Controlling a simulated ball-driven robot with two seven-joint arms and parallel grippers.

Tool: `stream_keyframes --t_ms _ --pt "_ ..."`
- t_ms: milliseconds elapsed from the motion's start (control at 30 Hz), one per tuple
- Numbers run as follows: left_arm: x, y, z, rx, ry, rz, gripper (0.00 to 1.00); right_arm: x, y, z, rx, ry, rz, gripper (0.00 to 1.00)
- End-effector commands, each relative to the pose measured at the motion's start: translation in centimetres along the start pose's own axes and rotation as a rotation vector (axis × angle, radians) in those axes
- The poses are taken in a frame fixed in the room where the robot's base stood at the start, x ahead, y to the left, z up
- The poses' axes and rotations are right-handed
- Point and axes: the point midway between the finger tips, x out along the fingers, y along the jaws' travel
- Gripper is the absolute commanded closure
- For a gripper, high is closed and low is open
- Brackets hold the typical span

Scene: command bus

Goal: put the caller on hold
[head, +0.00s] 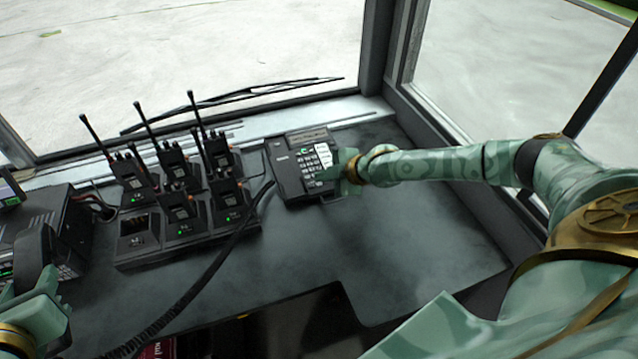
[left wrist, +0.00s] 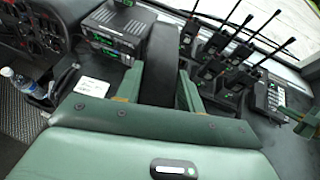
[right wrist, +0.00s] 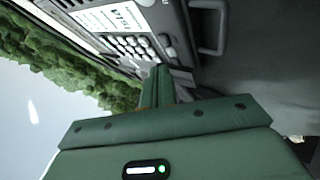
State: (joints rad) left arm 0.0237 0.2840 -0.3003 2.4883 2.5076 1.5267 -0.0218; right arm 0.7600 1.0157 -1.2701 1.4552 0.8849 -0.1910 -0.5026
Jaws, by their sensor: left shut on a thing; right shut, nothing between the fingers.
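The desk phone (head: 290,180) lies on the dark dashboard shelf right of the radios, with its keypad facing up. Its buttons (right wrist: 135,45) also show in the right wrist view. My right gripper (head: 338,172) is shut and empty, its fingertips (right wrist: 160,75) at the lower right of the keypad; whether they touch a button I cannot tell. My left gripper (head: 30,285) is shut on the black handset (head: 36,248), at the far left. The handset (left wrist: 160,65) stands between the left fingers (left wrist: 158,88) in the left wrist view. A coiled cord (head: 205,278) runs across the shelf.
A charger rack (head: 150,262) holds several handheld radios with tall antennas, between the phone and my left gripper. A radio unit (head: 55,215) stands at the left. The shelf (head: 420,250) right of the phone is clear. A water bottle (left wrist: 18,80) stands at the left.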

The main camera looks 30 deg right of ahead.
Motion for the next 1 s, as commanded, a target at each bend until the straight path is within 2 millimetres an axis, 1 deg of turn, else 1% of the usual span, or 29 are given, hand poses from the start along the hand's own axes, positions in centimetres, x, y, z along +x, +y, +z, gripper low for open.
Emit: stream_keyframes --t_ms 300,1000 --pt "0.33 0.01 -0.59 0.0 0.002 0.0 0.89 0.56 -0.47 0.43 0.0 0.0 -0.001 1.0" --pt "0.48 0.0 -0.87 0.0 0.004 0.0 0.89 0.81 -0.64 0.6 0.0 0.0 0.0 1.0"
